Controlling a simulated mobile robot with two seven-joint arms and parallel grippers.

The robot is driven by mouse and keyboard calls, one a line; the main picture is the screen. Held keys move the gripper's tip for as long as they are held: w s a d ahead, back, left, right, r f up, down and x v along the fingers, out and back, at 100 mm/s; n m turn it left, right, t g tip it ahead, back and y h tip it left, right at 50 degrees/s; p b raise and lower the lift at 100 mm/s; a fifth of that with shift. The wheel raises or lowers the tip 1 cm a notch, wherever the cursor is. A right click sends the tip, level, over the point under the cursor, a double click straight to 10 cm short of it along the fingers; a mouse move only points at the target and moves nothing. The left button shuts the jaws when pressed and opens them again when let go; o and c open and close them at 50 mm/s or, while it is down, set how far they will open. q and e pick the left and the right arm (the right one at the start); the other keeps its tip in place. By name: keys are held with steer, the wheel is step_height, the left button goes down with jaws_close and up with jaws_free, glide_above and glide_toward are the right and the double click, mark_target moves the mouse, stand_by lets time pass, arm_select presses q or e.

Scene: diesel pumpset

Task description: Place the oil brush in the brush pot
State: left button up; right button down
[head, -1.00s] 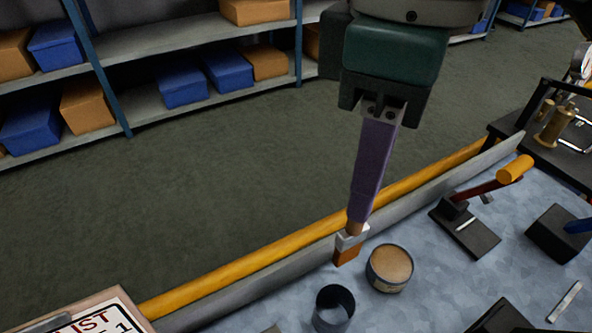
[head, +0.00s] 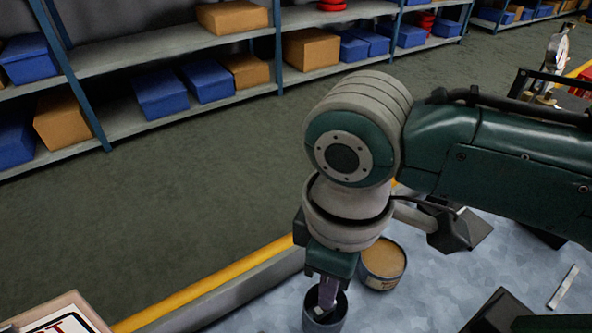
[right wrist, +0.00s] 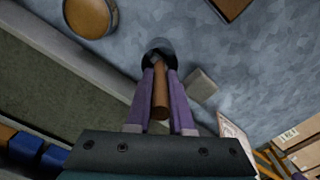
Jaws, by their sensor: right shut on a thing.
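My right gripper (head: 326,290) points down over the brush pot (head: 339,317), a dark open cylinder at the bottom of the head view. Its purple fingers are shut on the oil brush, whose wooden handle (right wrist: 160,95) shows between them in the right wrist view. The brush's pale ferrule (head: 320,311) shows within the pot's mouth in the head view. The bristles are hidden, and I cannot tell whether they touch the bottom. The pot's dark rim (right wrist: 158,43) also shows beyond the fingertips in the right wrist view. My left gripper is not in view.
A round tin with tan contents (head: 382,261) stands close behind and right of the pot. A clipboard (head: 60,318) lies at the lower left. A yellow rail (head: 220,287) and grey lip edge the bench.

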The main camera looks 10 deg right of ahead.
steer(key=shift+f, duration=0.2)
steer(key=c, duration=0.8)
jaws_free()
steer(key=shift+r, duration=0.45)
step_height(320, 180, up, 11)
steer(key=shift+r+p, duration=0.2)
steer(key=shift+p, duration=0.95)
steer(key=s+a+f+m+t+y, duration=0.1)
steer(key=s+a+f+m+y, duration=0.15)
steer(key=s, duration=0.25)
steer(key=s+d+m+t+h, duration=0.2)
steer(key=s+d+m, duration=0.4)
steer(key=d, duration=0.5)
steer(key=shift+s+d+f+t, duration=0.15)
steer(key=shift+s+d+t, duration=0.2)
steer(key=shift+s, duration=0.2)
